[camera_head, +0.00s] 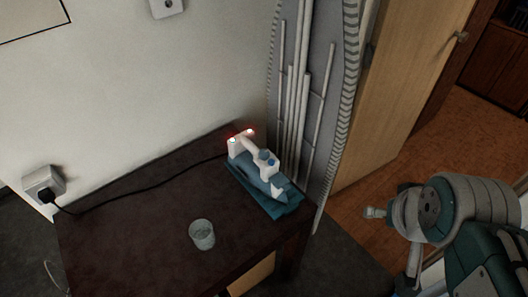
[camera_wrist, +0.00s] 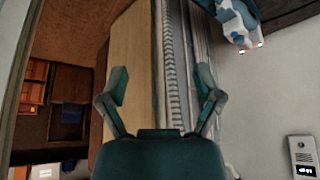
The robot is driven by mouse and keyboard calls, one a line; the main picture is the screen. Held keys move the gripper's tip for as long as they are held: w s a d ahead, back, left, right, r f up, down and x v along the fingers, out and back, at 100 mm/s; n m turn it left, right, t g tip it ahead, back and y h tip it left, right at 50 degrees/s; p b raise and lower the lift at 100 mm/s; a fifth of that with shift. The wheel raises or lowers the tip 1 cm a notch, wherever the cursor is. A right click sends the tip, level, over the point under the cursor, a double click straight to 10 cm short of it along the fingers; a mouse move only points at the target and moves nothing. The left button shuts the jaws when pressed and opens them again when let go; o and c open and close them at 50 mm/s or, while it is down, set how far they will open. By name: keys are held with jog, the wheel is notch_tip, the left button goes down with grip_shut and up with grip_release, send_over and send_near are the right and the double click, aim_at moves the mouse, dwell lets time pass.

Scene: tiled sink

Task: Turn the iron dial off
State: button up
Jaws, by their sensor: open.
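A white and blue iron (camera_head: 265,172) rests on a teal base near the right end of the dark table. The iron (camera_wrist: 240,22) also shows, partly cut off, at the upper right of the wrist view. My gripper (camera_wrist: 162,88) is open and empty, with its two fingers spread, well apart from the iron. In the head view my arm is at the right, away from the table.
A clear glass (camera_head: 202,235) stands on the table (camera_head: 130,228) in front of the iron. The cord runs left to a wall socket (camera_head: 44,184). A folded ironing board (camera_head: 330,70) leans behind the iron, beside a wooden door (camera_head: 398,80). Floor at the right is open.

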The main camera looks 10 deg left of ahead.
jog(key=w+r, duration=0.1)
jog(key=w, duration=0.2)
jog(key=g, duration=0.6)
send_over(264, 152)
notch_tip(264, 152, down, 12)
notch_tip(264, 152, down, 10)
jog(key=shift+a+r, duration=0.1)
jog(key=shift+w+f, duration=0.1)
jog(key=shift+f, duration=0.35)
jog(key=shift+c, duration=0.3)
